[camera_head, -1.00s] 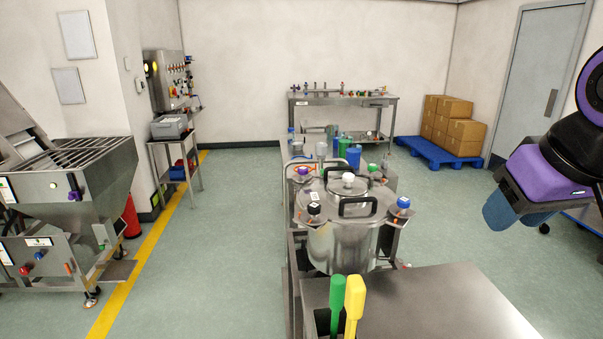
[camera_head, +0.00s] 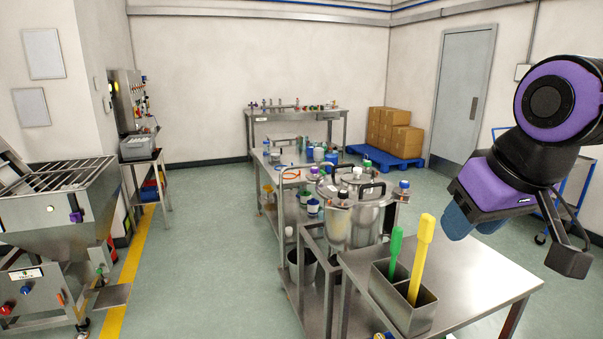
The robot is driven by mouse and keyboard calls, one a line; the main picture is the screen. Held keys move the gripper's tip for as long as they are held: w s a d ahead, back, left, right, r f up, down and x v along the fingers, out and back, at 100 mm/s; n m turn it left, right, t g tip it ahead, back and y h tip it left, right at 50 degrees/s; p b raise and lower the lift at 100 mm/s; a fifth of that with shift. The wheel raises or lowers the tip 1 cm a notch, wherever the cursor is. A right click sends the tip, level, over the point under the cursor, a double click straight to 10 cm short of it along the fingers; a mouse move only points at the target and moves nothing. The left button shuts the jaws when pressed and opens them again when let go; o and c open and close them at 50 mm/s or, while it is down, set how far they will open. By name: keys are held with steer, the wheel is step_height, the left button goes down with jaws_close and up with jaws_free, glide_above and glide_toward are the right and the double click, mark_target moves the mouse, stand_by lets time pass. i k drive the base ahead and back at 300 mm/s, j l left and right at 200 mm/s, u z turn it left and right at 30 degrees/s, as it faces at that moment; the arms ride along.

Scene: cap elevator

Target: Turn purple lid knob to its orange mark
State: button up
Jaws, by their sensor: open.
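The steel vessel (camera_head: 352,226) stands on a trolley near the middle of the view. Its lid (camera_head: 378,190) carries several knobs around the rim. The purple lid knob (camera_head: 314,171) is small, at the left rear of the lid. No orange mark beside it can be made out at this size. My gripper (camera_head: 569,258) is on the right, high above the floor and well to the right of the vessel. It is open and touches nothing. My purple and black wrist hides part of its jaws.
A steel table (camera_head: 480,272) with a utensil holder (camera_head: 405,305) stands in front of the vessel; green and yellow handles stick up from it. A hopper (camera_head: 60,200) with another purple knob (camera_head: 76,216) stands at left. Boxes (camera_head: 395,138) sit behind. Floor is open on the left.

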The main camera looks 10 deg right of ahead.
mark_target(315, 172)
steer(key=i+j+z, duration=0.1)
steer(key=j, duration=0.35)
steer(key=i+j, duration=0.15)
steer(key=j, duration=0.3)
steer(key=i+j+z, duration=0.15)
steer(key=j, duration=0.3)
steer(key=i+j, duration=0.2)
steer(key=i, duration=0.25)
steer(key=i+j+z, duration=0.15)
steer(key=i, duration=0.35)
steer(key=i+j, duration=0.35)
steer(key=i+z, duration=0.05)
steer(key=i, duration=0.05)
